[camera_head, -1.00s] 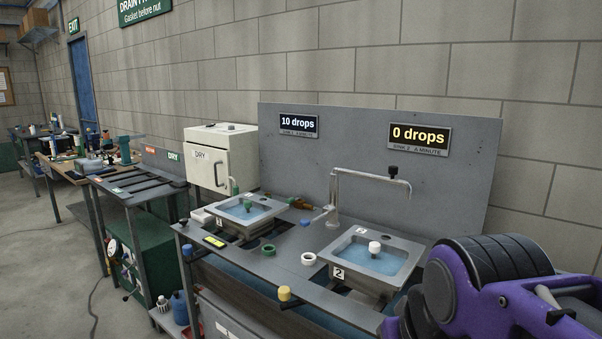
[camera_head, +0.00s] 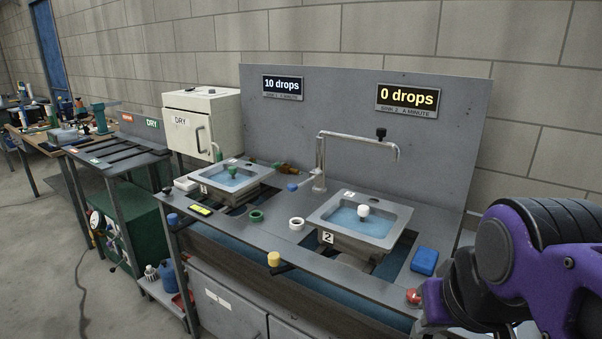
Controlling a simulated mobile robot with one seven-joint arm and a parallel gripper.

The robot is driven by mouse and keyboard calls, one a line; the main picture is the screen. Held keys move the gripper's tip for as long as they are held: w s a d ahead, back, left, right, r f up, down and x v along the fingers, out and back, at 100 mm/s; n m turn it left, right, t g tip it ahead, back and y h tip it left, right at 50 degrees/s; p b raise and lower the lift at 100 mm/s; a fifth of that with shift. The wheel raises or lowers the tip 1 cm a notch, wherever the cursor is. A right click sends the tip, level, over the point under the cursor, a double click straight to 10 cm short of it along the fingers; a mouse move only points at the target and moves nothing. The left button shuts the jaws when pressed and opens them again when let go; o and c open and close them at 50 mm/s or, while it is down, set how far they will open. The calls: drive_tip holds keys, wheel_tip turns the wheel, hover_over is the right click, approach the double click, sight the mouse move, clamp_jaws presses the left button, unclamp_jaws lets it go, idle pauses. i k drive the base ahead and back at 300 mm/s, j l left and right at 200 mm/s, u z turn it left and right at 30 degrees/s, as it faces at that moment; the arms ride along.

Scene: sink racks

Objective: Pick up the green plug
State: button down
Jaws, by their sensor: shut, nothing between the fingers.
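A small green plug (camera_head: 232,172) with a knob stands in the blue water of the left sink (camera_head: 205,187). A green ring (camera_head: 256,216) lies on the grey bench between the two sinks. My purple and black arm fills the lower right of the head view, well to the right of the left sink. My gripper's fingers do not show.
The right sink (camera_head: 322,217), marked 2, holds a white plug (camera_head: 363,211). A tap (camera_head: 320,165) stands between the sinks. A white ring (camera_head: 297,223), a blue block (camera_head: 424,261) and a yellow knob (camera_head: 273,258) are on the bench or its front edge. A white DRY cabinet (camera_head: 203,118) stands behind left.

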sight(232, 171)
drive_tip(key=i+j+u, duration=0.1)
drive_tip(key=j, duration=0.3)
drive_tip(key=i+j, duration=0.25)
drive_tip(key=j, duration=0.15)
drive_tip(key=i+j+u, duration=0.15)
drive_tip(key=j, duration=0.25)
drive_tip(key=i+j+u, duration=0.1)
drive_tip(key=j, duration=0.3)
drive_tip(key=i+j+u, duration=0.1)
drive_tip(key=i+j, duration=0.2)
